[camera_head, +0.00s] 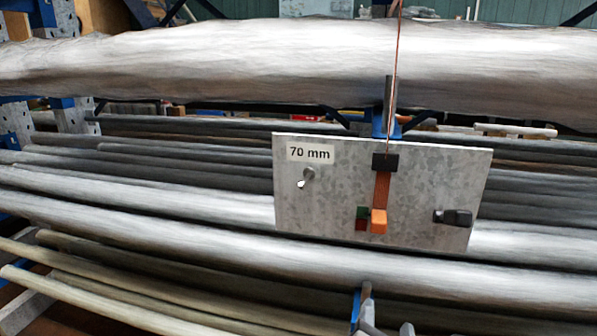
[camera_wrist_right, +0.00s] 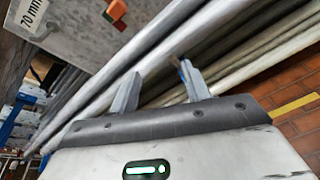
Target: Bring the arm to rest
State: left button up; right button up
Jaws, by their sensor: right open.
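My right gripper (camera_head: 388,329) shows only as two grey fingertips at the bottom edge of the head view, below the grey plate. In the right wrist view its two fingers (camera_wrist_right: 158,87) stand wide apart with nothing between them. They point toward the long bars behind, and the distance to those is hard to judge. The grey metal plate (camera_head: 335,190) carries a "70 mm" label (camera_head: 310,153), a metal stud, an orange block (camera_head: 378,221) and a black fitting (camera_head: 454,217). The plate also shows in the right wrist view (camera_wrist_right: 85,35), apart from the fingers. My left gripper is not in view.
Long grey bars (camera_head: 130,205) lie stacked on a blue rack behind the plate. A thick bar (camera_head: 200,65) crosses above. A blue rack bracket (camera_head: 356,304) stands close to my right fingertips. Brick-coloured floor (camera_wrist_right: 290,90) shows at right in the wrist view.

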jog(key=s+d+f+m+g+y, duration=0.2)
jog(key=s+d+f+m+g, duration=0.2)
jog(key=s+f+m+g, duration=0.65)
jog(key=s+d+f+m+g+y, duration=0.1)
jog(key=s+d+f+m+y, duration=0.4)
jog(key=m, duration=1)
jog(key=w+a+f+t, duration=0.3)
jog(key=f, duration=0.3)
jog(key=w+a+f+t, duration=0.3)
jog(key=f+t, duration=0.1)
jog(key=f, duration=0.2)
jog(key=shift+w+a+f+n, duration=0.15)
jog(key=shift+a+f+n, duration=0.05)
jog(key=shift+a+n, duration=0.2)
